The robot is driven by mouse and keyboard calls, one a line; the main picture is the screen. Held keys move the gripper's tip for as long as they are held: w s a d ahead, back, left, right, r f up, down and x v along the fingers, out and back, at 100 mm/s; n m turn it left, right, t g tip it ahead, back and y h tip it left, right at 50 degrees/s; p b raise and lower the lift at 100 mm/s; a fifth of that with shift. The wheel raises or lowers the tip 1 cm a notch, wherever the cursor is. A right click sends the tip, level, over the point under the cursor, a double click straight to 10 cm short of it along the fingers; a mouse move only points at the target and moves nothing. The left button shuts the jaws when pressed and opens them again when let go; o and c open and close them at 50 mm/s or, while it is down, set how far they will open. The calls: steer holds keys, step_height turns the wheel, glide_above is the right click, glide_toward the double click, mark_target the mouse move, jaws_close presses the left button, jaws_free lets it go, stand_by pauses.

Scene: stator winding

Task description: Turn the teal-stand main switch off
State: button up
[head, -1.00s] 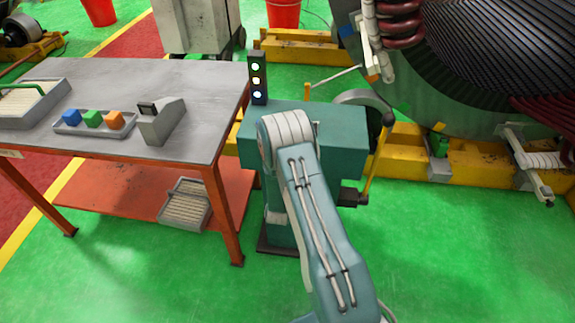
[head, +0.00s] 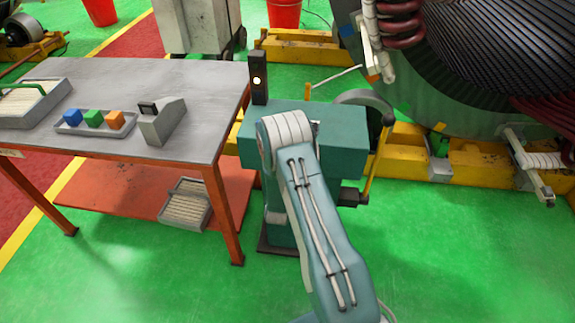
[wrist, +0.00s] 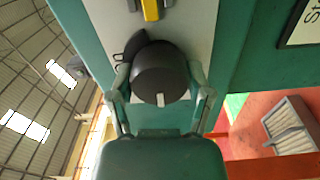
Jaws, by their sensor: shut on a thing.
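The teal stand (head: 345,135) stands right of the workbench in the head view, partly covered by my arm. In the wrist view its main switch is a round black knob (wrist: 162,75) with a white mark at its lower edge, on a grey panel (wrist: 195,22). My gripper (wrist: 159,88) has a finger on each side of the knob and is shut on it. The gripper and knob are hidden behind my arm in the head view. The dark lamp tower (head: 259,66) on the stand shows only its middle lamp lit, whitish.
The grey workbench (head: 180,75) at left holds a tray of colored cubes (head: 93,121) and a grey box (head: 161,122). A handwheel (head: 386,112) is at the stand's right. A yellow part (wrist: 151,9) sits above the knob. Green floor (head: 450,250) is clear at right.

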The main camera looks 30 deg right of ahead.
steer(key=shift+w+a+n, duration=0.2)
steer(key=shift+n, duration=0.4)
steer(key=o, duration=1.1)
steer(key=shift+f, duration=0.15)
steer(key=shift+o, duration=0.2)
steer(key=shift+d, duration=0.1)
steer(key=v, duration=1.2)
